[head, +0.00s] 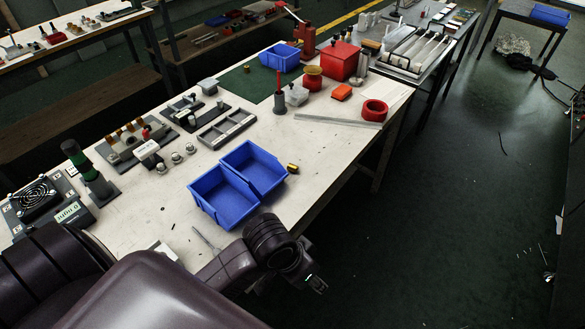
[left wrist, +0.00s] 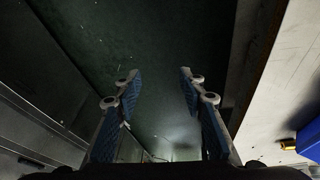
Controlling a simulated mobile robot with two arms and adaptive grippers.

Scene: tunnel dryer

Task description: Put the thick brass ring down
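My left gripper (left wrist: 160,78) is open in the left wrist view, its two blue-padded fingers apart with nothing between them. It is over the dark green floor, off the table's edge. In the head view my left wrist is beside the table's front edge, and the fingers cannot be made out. A small brass-coloured piece with a dark end (head: 293,168) lies on the table right of the blue bins; it also shows in the left wrist view (left wrist: 288,144). I cannot tell whether it is the thick brass ring. My right gripper is not in view.
Two blue bins (head: 194,190) stand on the white table (head: 315,150). The table between bins and red ring is mostly clear.

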